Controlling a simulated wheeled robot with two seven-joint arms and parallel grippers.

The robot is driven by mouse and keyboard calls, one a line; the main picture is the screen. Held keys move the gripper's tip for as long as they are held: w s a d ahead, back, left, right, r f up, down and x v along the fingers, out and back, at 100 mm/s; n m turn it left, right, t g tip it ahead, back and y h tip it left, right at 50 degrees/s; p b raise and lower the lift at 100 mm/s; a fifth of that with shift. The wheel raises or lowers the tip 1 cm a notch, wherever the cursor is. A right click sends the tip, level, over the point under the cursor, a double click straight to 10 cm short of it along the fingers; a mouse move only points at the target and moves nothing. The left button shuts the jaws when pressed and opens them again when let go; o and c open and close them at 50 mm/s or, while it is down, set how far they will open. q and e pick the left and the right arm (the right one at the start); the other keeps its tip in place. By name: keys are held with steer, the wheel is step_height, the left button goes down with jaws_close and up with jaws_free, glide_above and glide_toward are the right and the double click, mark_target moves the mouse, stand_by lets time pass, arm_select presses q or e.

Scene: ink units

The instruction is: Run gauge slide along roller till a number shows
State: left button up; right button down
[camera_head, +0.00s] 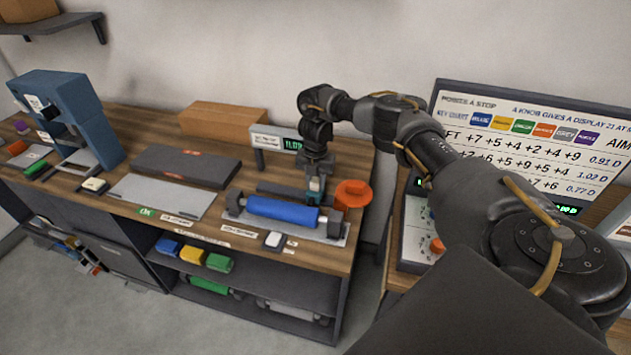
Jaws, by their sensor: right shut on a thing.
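A blue roller (280,212) lies level between dark end blocks on a grey base plate on the wooden bench. My right gripper (316,180) points down at the far side of the roller, near its right end. It is shut on a small teal-grey piece, seemingly the gauge slide (316,192), which is largely hidden by the fingers. Whether the slide touches the roller cannot be told. A small display (292,145) behind the roller shows green characters, partly hidden by my arm and too small to read surely. My left gripper is not in view.
An orange-red round part (353,194) stands close to the right of the gripper. A dark grey flat box (187,167) and a pale plate (160,194) lie to the left. A blue press-like machine (73,112) stands far left. A board (540,140) stands at right.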

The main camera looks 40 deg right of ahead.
steer(key=s+d+p, duration=0.1)
steer(key=s+p, duration=0.1)
steer(key=shift+s+d+r, duration=0.1)
steer(key=shift+s+d, duration=0.25)
steer(key=shift+d, duration=0.15)
steer(key=shift+f, duration=0.2)
steer(key=c, duration=1.1)
jaws_free()
steer(key=shift+s, duration=0.15)
